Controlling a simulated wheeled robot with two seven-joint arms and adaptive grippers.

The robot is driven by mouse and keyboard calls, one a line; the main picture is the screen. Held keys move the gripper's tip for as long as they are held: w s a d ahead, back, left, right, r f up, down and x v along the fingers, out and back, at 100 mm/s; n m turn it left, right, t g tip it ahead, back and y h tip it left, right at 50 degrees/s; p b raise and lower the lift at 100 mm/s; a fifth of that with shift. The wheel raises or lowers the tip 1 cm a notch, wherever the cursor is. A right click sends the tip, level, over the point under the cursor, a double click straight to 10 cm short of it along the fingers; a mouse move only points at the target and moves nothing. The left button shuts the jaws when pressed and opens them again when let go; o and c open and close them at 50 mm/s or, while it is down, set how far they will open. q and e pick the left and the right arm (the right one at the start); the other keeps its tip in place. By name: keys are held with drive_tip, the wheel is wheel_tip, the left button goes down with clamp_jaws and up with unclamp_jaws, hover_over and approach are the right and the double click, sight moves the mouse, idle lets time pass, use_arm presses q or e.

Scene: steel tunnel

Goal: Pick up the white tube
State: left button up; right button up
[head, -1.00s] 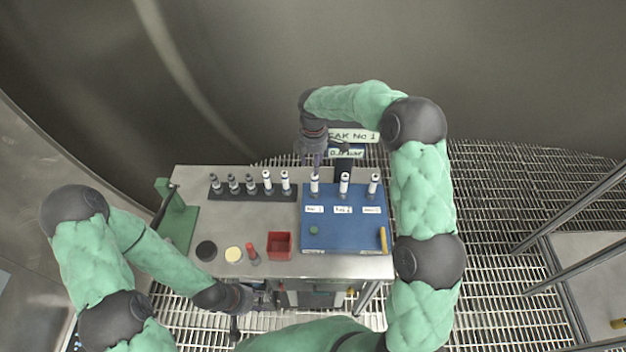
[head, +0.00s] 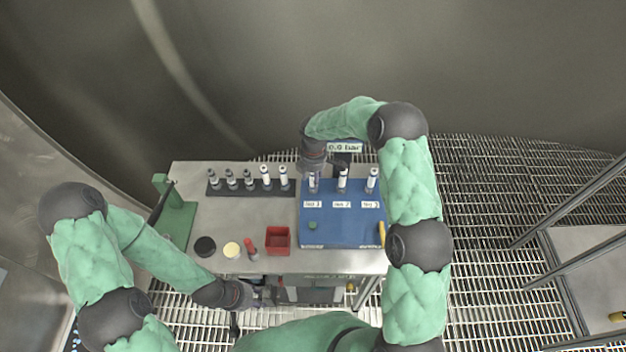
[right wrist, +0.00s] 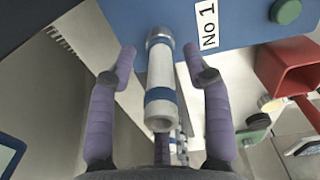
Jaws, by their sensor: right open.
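A white tube (right wrist: 160,85) with a blue band and a grey collar stands at the No 1 place of the blue panel (head: 335,232). In the right wrist view it lies between the two purple fingers of my right gripper (right wrist: 160,65), which are open with a gap on each side. In the head view the right gripper (head: 313,172) is over the tube's top and hides part of it. Two more white tubes stand on the panel at No 2 (head: 342,181) and a third label (head: 372,180). My left gripper (head: 250,295) is low, by the table's front edge; its fingers are unclear.
A dark rack (head: 240,189) holds several tubes, some white, some grey. A red box (head: 278,241), black disc (head: 205,247), cream disc (head: 232,250) and red-topped item (head: 250,249) sit in front. A green stand (head: 177,220) is at the left.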

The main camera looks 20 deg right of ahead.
drive_tip(key=shift+c, duration=0.3)
clamp_jaws()
drive_tip(key=shift+r, duration=0.1)
drive_tip(key=shift+r, duration=0.35)
wheel_tip(320, 180, up, 2)
drive_tip(key=shift+r, duration=0.1)
drive_tip(key=s+a+r, duration=0.3)
drive_tip(key=s+r, duration=0.7)
drive_tip(key=s, duration=0.3)
drive_tip(key=shift+s+p, duration=0.35)
drive_tip(key=shift+p, duration=0.05)
